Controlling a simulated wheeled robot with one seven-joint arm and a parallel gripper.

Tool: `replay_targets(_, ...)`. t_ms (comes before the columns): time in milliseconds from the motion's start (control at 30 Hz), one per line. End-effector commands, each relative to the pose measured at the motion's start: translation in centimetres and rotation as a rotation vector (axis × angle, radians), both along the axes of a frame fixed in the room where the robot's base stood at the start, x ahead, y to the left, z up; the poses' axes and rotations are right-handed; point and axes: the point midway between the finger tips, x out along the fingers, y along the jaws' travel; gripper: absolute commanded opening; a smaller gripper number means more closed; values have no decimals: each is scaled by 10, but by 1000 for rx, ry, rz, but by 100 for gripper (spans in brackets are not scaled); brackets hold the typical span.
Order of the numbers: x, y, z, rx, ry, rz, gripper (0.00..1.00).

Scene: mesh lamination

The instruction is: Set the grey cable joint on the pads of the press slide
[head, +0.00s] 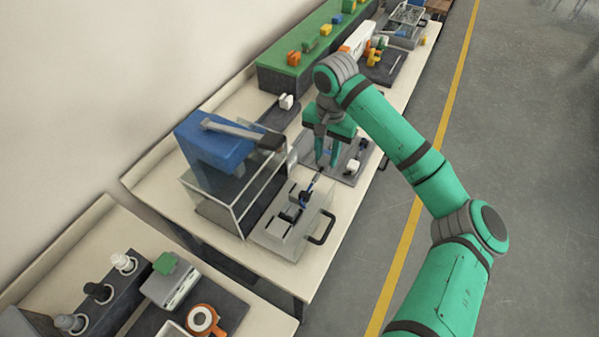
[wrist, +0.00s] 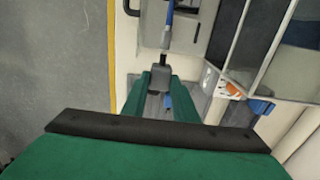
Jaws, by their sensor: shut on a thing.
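My gripper (head: 324,164) is shut on the grey cable joint, near the far right end of the press slide (head: 276,236). In the wrist view, the joint (wrist: 157,77) is a dark grey block between my fingertips (wrist: 158,84). Blue cable (wrist: 169,30) runs from it over the slide, and a short blue piece shows on its other side. In the head view, the blue cable (head: 312,184) slants down from my fingertips towards dark pads (head: 290,213) on the slide. I cannot tell whether it touches them. My fingers hide most of the joint there.
The press (head: 215,140), blue with a lever and clear guard panels, stands left of the slide. The slide's dark handle (head: 322,228) projects right. A grey mat (head: 345,176) with small parts lies behind. A green-topped block (head: 300,58) stands farther back.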

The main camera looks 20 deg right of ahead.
Motion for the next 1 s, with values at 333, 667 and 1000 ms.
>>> replay_targets(333,-28,75,-32,9,2,3,0)
replay_targets(667,-33,76,-36,11,2,-8,0)
replay_targets(1000,-34,81,-36,16,2,-2,0)
